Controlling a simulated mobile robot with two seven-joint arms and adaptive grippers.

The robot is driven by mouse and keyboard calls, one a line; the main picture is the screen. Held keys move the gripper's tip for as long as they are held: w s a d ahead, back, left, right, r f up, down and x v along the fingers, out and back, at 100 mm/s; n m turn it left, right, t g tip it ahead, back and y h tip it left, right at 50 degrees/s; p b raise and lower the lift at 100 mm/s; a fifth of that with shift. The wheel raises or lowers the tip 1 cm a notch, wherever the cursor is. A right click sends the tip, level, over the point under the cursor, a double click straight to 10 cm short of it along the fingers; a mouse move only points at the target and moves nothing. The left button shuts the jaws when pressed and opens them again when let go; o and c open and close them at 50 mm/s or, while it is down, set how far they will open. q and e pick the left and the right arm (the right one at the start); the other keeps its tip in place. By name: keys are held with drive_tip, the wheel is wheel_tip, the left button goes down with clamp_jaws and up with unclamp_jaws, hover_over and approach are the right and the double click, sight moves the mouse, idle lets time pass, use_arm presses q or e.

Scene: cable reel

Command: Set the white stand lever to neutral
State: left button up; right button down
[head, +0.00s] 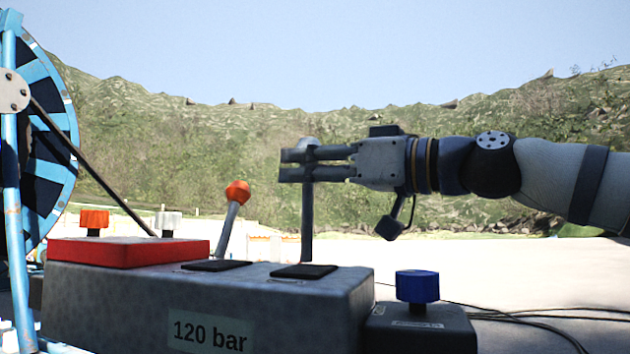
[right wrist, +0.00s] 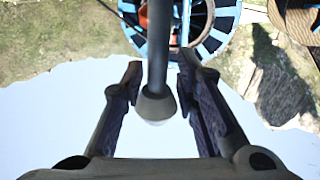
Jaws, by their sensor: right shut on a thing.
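The white stand lever (head: 307,215) stands about upright on the grey control box, with its pale knob (head: 308,143) at the top. My right gripper (head: 308,165) reaches in from the right and is shut on the lever just below the knob. Its two fingers lie level across the shaft in the head view. In the right wrist view the lever shaft (right wrist: 158,45) and its knob (right wrist: 155,106) show between the fingers of the gripper (right wrist: 155,85). My left gripper is not in view.
A lever with an orange-red knob (head: 237,192) leans right, left of the white one. The grey box (head: 130,300) carries a red panel (head: 125,250) with an orange and a white knob. A blue knob (head: 417,286) stands front right. A blue reel (head: 45,150) is at left.

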drive_tip(key=shift+s+r, duration=0.25)
drive_tip(key=shift+r, duration=0.35)
drive_tip(key=c, duration=1.6)
unclamp_jaws()
drive_tip(key=o, duration=0.5)
drive_tip(key=shift+s, duration=0.1)
drive_tip(key=shift+f, duration=0.2)
drive_tip(key=shift+d, duration=0.1)
drive_tip(key=v, duration=1.1)
drive_tip(key=shift+s+d, duration=0.2)
drive_tip(key=shift+d, duration=0.1)
drive_tip(key=shift+f, duration=0.1)
